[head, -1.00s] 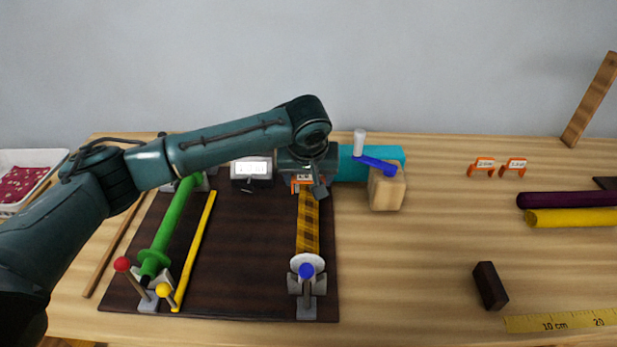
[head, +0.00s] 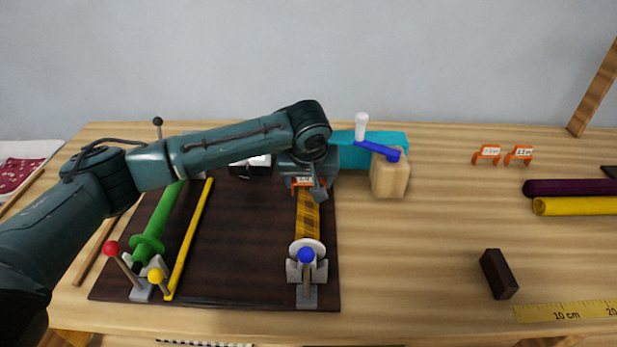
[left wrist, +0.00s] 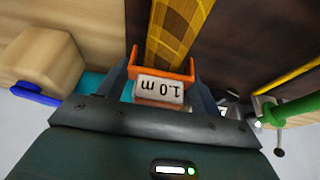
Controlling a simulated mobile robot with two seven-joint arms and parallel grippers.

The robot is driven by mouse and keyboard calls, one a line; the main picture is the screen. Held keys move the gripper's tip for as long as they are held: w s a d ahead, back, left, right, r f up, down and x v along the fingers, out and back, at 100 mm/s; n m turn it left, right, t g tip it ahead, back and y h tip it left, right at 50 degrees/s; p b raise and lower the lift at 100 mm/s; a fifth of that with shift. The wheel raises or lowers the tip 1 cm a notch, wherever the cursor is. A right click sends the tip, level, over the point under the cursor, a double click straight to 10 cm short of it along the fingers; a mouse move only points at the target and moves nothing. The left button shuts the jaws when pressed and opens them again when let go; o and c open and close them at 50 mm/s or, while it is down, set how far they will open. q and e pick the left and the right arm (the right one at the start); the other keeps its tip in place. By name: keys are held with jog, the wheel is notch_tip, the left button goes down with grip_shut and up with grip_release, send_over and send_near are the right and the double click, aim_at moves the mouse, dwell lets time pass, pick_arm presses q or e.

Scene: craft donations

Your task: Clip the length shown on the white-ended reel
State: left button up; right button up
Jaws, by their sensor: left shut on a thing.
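The white-ended reel (head: 307,248) lies on the right side of the dark board, wound with yellow-and-brown checked fabric (head: 308,216). My left gripper (head: 303,182) is over the far part of this fabric. It is shut on an orange clip (left wrist: 161,69) with a white label reading "1.0 m", also seen in the left wrist view against the checked fabric. I cannot tell whether the clip is seated on the reel. Two more orange clips stand on the table at right, one (head: 486,155) with an unclear label and one (head: 519,155) reading about 1.5 m. My right gripper is not in view.
A green reel (head: 153,238) and a yellow rod (head: 190,240) lie on the dark board (head: 245,240). A wooden block with a blue crank (head: 389,176) stands right of my gripper. A dark block (head: 498,273), a measuring tape (head: 565,312) and purple and yellow rolls (head: 575,206) lie at right.

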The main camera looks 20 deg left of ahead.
pick_arm(q)
jog(key=o, duration=1)
jog(key=shift+o, duration=0.2)
jog(key=v, duration=1.3)
jog(key=shift+p, duration=0.35)
